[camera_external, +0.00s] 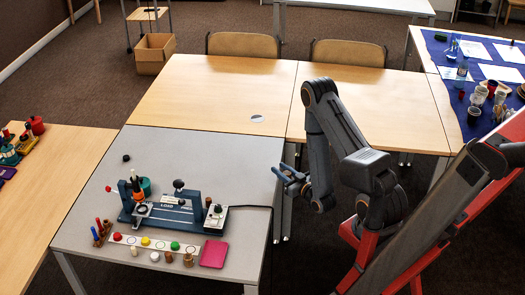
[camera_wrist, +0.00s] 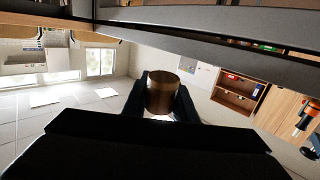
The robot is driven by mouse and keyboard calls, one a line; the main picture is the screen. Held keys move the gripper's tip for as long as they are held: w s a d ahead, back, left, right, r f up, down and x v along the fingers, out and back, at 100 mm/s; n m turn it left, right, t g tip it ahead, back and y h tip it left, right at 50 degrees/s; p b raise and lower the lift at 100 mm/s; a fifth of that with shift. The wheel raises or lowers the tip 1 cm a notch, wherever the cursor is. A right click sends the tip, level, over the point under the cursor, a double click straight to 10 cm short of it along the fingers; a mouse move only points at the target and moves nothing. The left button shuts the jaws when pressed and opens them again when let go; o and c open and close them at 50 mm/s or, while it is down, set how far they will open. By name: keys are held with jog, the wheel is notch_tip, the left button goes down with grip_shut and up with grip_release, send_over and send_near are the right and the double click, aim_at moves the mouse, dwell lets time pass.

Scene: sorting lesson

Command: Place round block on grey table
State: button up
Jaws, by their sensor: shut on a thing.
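In the wrist view a brown round block (camera_wrist: 162,92) sits between the two dark fingers of my gripper (camera_wrist: 168,100), which are shut on it. In the external view my gripper (camera_external: 288,176) is above and just beyond the right edge of the grey table (camera_external: 215,150). The block is too small or hidden to make out there.
A blue apparatus (camera_external: 165,212) stands mid-table, with a cable running right. Coloured pieces lie on a white strip (camera_external: 128,240) along the front, beside a pink pad (camera_external: 214,253). Wooden tables (camera_external: 215,90) adjoin behind. A cardboard box (camera_external: 155,54) is on the floor.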

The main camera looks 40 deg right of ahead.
jog(key=s+f, duration=0.1)
jog(key=s, duration=0.1)
jog(key=s+d+f, duration=0.1)
jog(key=s, duration=0.1)
jog(key=shift+d+f, duration=0.1)
jog(key=shift+f, duration=0.2)
jog(key=w+d+m+h, duration=0.2)
jog(key=w+d, duration=0.9)
jog(key=w, duration=0.1)
jog(key=shift+n+y, duration=0.6)
jog(key=shift+y, duration=0.1)
jog(key=w+d+b, duration=0.1)
jog(key=w, duration=0.3)
jog(key=w+r+b, duration=0.1)
jog(key=w+b, duration=0.1)
jog(key=w, duration=0.2)
jog(key=w+d+r+b, duration=0.1)
jog(key=w+b, duration=0.1)
jog(key=w, duration=0.2)
jog(key=shift+w+d+r, duration=0.1)
jog(key=shift+w+d, duration=0.05)
jog(key=shift+d, duration=0.2)
notch_tip(320, 180, up, 8)
jog(key=b, duration=0.6)
send_over(267, 125)
jog(key=shift+d+r+y+b, duration=0.1)
jog(key=shift+r+y+b, duration=0.2)
jog(key=shift+b, duration=0.15)
jog(key=shift+f, duration=0.1)
